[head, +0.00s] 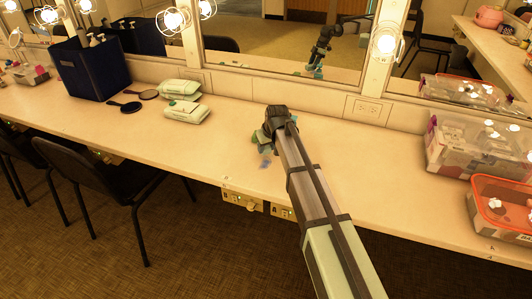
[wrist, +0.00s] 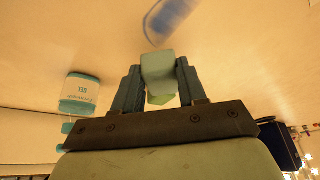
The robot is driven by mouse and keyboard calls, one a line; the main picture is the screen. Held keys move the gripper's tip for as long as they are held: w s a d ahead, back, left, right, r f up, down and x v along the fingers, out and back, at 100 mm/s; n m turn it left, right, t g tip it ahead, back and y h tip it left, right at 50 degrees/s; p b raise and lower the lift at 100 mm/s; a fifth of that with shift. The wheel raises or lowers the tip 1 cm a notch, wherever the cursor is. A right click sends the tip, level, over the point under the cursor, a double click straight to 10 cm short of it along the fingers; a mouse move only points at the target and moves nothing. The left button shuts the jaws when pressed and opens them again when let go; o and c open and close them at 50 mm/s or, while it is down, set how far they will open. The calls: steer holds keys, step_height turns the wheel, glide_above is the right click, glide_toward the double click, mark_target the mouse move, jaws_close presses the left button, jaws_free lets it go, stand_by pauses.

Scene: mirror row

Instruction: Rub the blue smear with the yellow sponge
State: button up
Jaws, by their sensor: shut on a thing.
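My gripper (wrist: 159,88) is shut on a small sponge-like block (wrist: 158,66). The block looks pale green in this light, not clearly yellow. In the head view my gripper (head: 270,140) is low over the counter, and the arm hides much of what it holds. The blue smear (wrist: 170,18) is on the pale surface just beyond the block's end in the wrist view, with a small gap in the picture. It also shows as a small blue patch (head: 265,163) just in front of my gripper. I cannot tell whether the block touches the counter.
White packs (head: 185,111) and dark hand mirrors (head: 125,106) lie to the left, beside a navy box (head: 92,68). Clear bins (head: 470,148) stand at the right. The wall mirror (head: 290,40) is behind.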

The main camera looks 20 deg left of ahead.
steer(key=shift+r, duration=2.65)
